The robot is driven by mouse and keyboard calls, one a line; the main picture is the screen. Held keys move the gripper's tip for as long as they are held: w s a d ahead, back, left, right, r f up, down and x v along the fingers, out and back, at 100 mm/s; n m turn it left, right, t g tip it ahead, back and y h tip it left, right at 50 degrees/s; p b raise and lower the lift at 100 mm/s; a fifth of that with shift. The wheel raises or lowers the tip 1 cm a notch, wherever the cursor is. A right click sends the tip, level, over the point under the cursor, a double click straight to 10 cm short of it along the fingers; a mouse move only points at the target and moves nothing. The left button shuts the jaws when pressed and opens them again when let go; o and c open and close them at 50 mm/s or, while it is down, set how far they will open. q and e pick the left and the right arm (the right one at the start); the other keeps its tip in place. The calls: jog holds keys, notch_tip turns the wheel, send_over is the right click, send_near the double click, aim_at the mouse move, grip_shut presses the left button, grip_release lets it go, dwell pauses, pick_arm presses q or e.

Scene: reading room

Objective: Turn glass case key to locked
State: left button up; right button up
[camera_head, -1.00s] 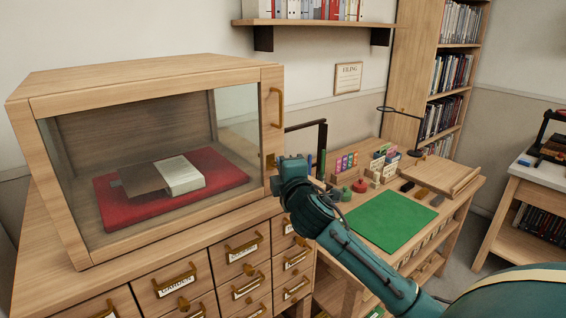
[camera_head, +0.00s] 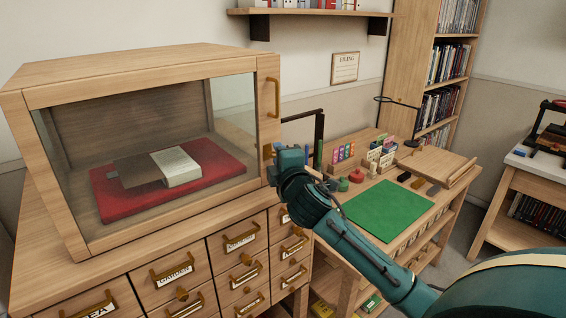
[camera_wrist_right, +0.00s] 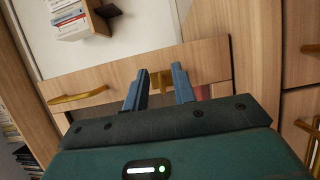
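The glass case (camera_head: 150,75) is a wooden cabinet with a glass front, and its door is shut. A brass key and lock fitting (camera_head: 268,152) sits on the right door frame, below the brass handle (camera_head: 274,98). My right gripper (camera_head: 273,171) is close to this fitting. In the right wrist view the two fingers (camera_wrist_right: 159,85) are apart, with the brass fitting (camera_wrist_right: 160,79) showing between them. A gap shows beside the brass, and contact cannot be made out. The key's exact angle is too small to tell. My left gripper is not in view.
A desk with a green mat (camera_head: 388,215) and small filing items stands to the right.

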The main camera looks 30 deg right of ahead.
jog(key=b+v, duration=0.2)
jog(key=v, duration=1.1)
jog(key=s+a+f+m+g+y, duration=0.1)
jog(key=a+f+m+g+y, duration=0.2)
jog(key=f, duration=0.8)
jog(key=s+a+f+m+g+y, duration=0.15)
jog(key=a+f, duration=0.35)
jog(key=f, duration=0.5)
jog(key=s+a+f+m+g+y, duration=0.1)
jog(key=s+a+f+m+y, duration=0.1)
jog(key=s+f, duration=0.4)
jog(key=s+a+f+m+g+y, duration=0.1)
jog(key=s+a+f+m+y, duration=0.1)
jog(key=s+a+f+m, duration=0.3)
notch_tip(320, 180, down, 4)
jog(key=shift+s+a+f, duration=0.2)
jog(key=shift+s+a, duration=0.65)
jog(key=shift+a, duration=0.2)
